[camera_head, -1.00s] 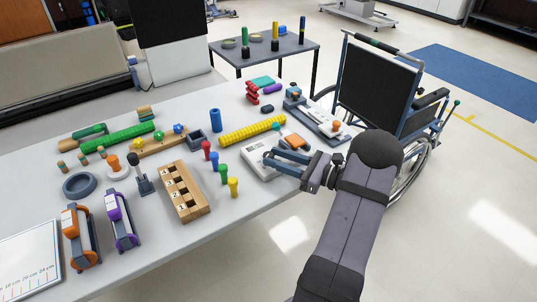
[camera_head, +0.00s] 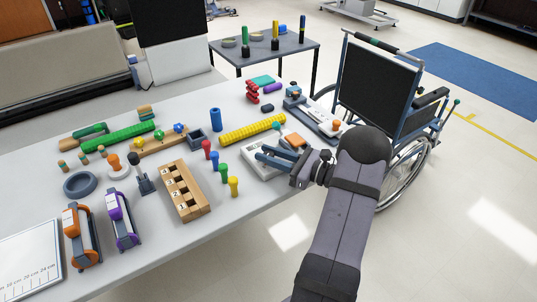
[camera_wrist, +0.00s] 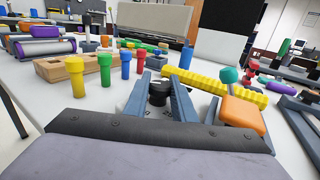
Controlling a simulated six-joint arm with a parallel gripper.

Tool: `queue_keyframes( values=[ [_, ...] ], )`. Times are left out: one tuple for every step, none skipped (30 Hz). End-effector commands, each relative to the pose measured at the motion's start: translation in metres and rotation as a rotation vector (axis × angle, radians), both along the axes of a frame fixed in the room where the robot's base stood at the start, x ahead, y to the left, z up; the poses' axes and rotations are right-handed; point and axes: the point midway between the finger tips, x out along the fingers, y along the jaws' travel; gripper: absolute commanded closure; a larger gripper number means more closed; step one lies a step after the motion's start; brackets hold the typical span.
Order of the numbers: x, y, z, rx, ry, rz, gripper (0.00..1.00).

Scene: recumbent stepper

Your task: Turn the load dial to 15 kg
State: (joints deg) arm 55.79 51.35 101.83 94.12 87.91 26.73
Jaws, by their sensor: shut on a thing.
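The load dial (camera_wrist: 158,91) shows in the wrist view as a dark round knob between my gripper's fingers. My gripper (camera_wrist: 160,82) is shut on it, with one blue-grey finger on each side. In the head view my gripper (camera_head: 262,152) reaches in from the right, low over a pale console (camera_head: 252,158) near the table's front right edge. The fingers hide the dial there. I cannot read the dial's scale or pointer in either view.
An orange block (camera_head: 294,139) and a teal knob (camera_wrist: 230,75) are close beside the gripper. A yellow ridged roller (camera_head: 252,130) lies behind it. Several coloured pegs (camera_head: 223,171) stand to the left in the head view. A wheelchair (camera_head: 375,85) stands behind the table's right end.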

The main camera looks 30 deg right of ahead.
Motion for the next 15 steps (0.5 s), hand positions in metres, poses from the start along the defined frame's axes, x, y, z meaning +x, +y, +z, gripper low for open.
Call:
queue_keyframes(
  values=[
    [-0.0001,0.0,0.0006,0.001,0.0,-0.008,0.99],
    [-0.0002,0.0001,0.0007,0.001,0.0,-0.014,0.99],
    [-0.0003,0.0003,0.001,0.001,0.0,-0.023,0.99],
    [-0.0004,0.0006,0.001,0.003,0.001,-0.032,0.99],
    [-0.0004,0.0006,0.0012,0.003,0.001,-0.043,0.99],
    [-0.0004,0.0008,0.0013,0.003,0.001,-0.058,0.99],
    [-0.0005,0.0009,0.0012,0.003,0.002,-0.073,0.99],
    [-0.0005,0.001,0.0013,0.002,0.002,-0.088,0.99],
    [-0.0005,0.001,0.0016,0.003,0.002,-0.112,0.99],
    [-0.0006,0.0014,0.0017,0.003,0.002,-0.13,0.99],
    [-0.0006,0.0015,0.0017,0.004,0.002,-0.15,0.99],
    [-0.0007,0.0017,0.0014,0.004,0.003,-0.18,0.99],
    [-0.0009,0.0017,0.0011,0.004,0.003,-0.204,0.99],
    [-0.0009,0.0017,0.0009,0.004,0.005,-0.228,0.99],
    [-0.0007,0.0021,0.0007,0.003,0.004,-0.262,0.99]
  ],
)
